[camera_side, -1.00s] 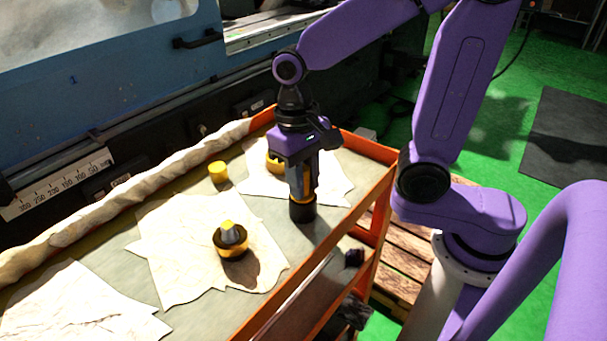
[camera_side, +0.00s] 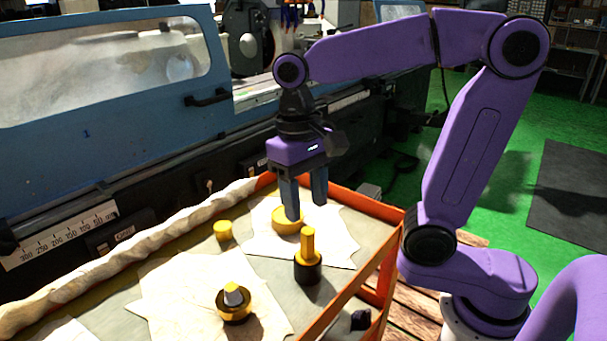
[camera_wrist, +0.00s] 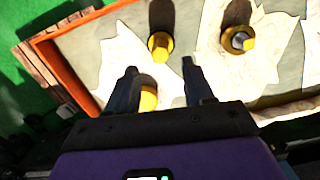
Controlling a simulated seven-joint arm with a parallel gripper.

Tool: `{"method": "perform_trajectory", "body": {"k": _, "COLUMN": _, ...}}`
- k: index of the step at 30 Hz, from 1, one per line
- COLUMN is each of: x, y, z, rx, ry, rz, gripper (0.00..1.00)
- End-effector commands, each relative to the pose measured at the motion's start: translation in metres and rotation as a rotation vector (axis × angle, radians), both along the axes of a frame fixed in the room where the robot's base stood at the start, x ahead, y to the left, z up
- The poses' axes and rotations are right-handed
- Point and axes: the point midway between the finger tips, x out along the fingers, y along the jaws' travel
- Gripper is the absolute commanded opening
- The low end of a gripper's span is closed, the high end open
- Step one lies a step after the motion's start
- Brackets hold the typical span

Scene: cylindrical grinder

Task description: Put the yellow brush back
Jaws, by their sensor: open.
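The yellow brush (camera_side: 308,243), with an upright yellow handle and a black lower part, stands on the tray near the right rim in the side view. In the wrist view a yellow round shape above the fingers looks like the brush (camera_wrist: 160,47), seen from above. My gripper (camera_side: 306,206) is open and empty, above and behind the brush, fingers pointing down. It is apart from the brush. A low yellow round piece (camera_side: 285,222) lies on paper just below and behind the fingers. In the wrist view that piece (camera_wrist: 148,99) shows between my fingertips (camera_wrist: 160,68).
A black-and-yellow cup with a grey top (camera_side: 235,303) and a small yellow cylinder (camera_side: 223,230) stand to the left. The tray has orange rims (camera_side: 368,205) and a rolled cloth (camera_side: 130,240) along the machine side. Bare tray lies between the papers.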

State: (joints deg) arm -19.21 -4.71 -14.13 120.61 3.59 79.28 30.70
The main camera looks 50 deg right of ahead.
Motion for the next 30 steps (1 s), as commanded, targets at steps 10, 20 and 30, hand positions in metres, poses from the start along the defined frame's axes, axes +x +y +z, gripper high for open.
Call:
{"method": "perform_trajectory", "body": {"k": 10, "x": 0.005, "y": -0.001, "z": 0.039, "rx": 0.0, "ry": 0.0, "rz": -0.001, "gripper": 0.52}}
{"method": "perform_trajectory", "body": {"k": 20, "x": 0.004, "y": -0.003, "z": 0.036, "rx": 0.001, "ry": -0.003, "rz": 0.052, "gripper": 0.52}}
{"method": "perform_trajectory", "body": {"k": 30, "x": -0.009, "y": -0.019, "z": 0.001, "rx": 0.016, "ry": -0.04, "rz": 0.346, "gripper": 0.52}}
